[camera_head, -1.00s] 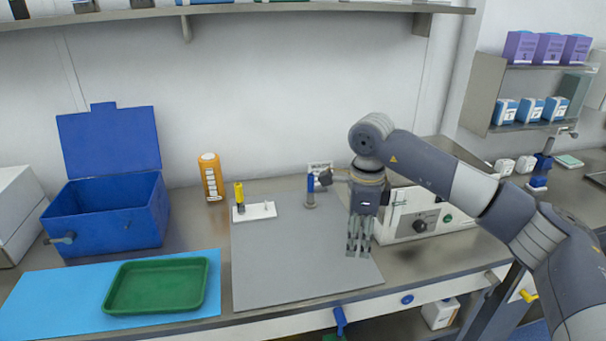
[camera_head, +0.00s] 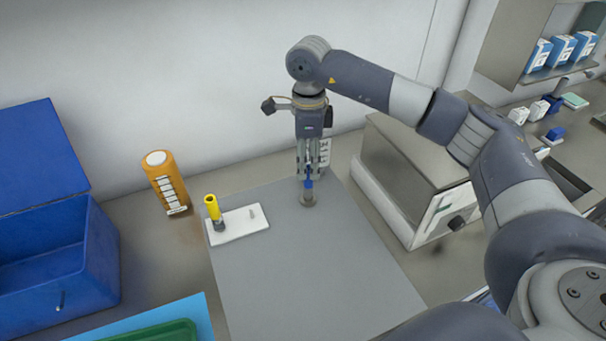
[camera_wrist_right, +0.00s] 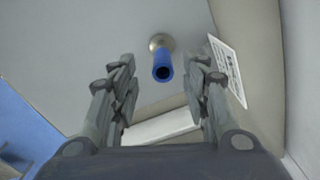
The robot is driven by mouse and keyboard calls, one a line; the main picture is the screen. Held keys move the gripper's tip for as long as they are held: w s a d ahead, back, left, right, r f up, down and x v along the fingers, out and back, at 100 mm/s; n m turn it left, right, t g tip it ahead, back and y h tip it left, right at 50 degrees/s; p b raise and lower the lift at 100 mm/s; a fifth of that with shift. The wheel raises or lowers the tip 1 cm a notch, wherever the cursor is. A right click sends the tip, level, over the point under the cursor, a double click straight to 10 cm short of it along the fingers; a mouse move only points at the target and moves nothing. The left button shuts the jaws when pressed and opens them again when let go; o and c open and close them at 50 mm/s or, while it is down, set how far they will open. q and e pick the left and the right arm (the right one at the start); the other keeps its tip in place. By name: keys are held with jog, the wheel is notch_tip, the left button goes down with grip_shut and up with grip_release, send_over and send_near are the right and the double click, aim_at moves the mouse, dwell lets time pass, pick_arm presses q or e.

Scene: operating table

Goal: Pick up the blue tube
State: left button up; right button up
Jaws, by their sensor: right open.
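The blue tube (camera_head: 308,186) stands upright in a small round grey holder (camera_head: 308,199) at the back of the grey mat. My right gripper (camera_head: 308,174) points down right over the tube, and its fingers partly hide the top. In the right wrist view the blue tube (camera_wrist_right: 162,68) shows between the two open fingers, towards their far ends, with the round holder (camera_wrist_right: 161,42) behind it. The fingers (camera_wrist_right: 163,85) are apart from the tube on both sides. My left gripper is not in view.
An orange bottle (camera_head: 166,184) and a blue box (camera_head: 60,262) are further left. A grey machine (camera_head: 405,175) stands close on the right. The front of the grey mat (camera_head: 310,270) is clear.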

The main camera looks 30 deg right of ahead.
aim_at(309, 183)
jog(key=f+p, duration=0.1)
jog(key=f, duration=0.3)
jog(key=f+p, duration=0.2)
jog(key=f, duration=0.1)
jog(key=shift+w+d+f, duration=0.1)
jog(key=shift+d+f, duration=0.1)
jog(key=shift+f, duration=0.45)
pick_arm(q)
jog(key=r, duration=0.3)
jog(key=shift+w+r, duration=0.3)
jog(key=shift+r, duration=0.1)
pick_arm(e)
jog(key=shift+f, duration=0.1)
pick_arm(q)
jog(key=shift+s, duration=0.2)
pick_arm(e)
grip_shut()
